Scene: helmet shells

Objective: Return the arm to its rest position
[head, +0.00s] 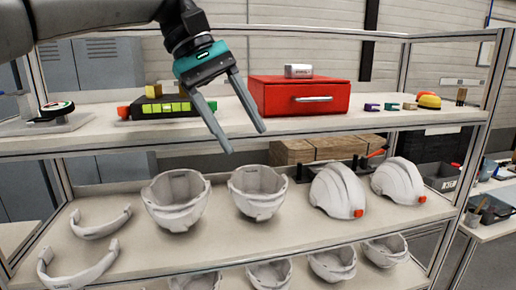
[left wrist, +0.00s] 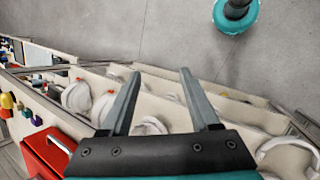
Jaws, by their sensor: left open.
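My left gripper (head: 245,143) reaches in from the upper left in the head view, in front of the upper shelf. Its two fingers are apart with nothing between them. The left wrist view also shows its open fingers (left wrist: 188,100), with the shelves beyond them. White helmet shells stand on the middle shelf below: two upturned ones (head: 176,203) (head: 258,196) near the centre, and two dome-up ones (head: 338,190) (head: 398,181) with orange clips to the right. My right gripper is not in the head view.
A red toolbox (head: 300,97) stands on the upper shelf (head: 400,122), close beside the left gripper. A black case with yellow-green blocks (head: 165,107) is to its left. White curved bands (head: 100,222) lie on the middle shelf at left. More shells (head: 333,263) sit on the lower shelf.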

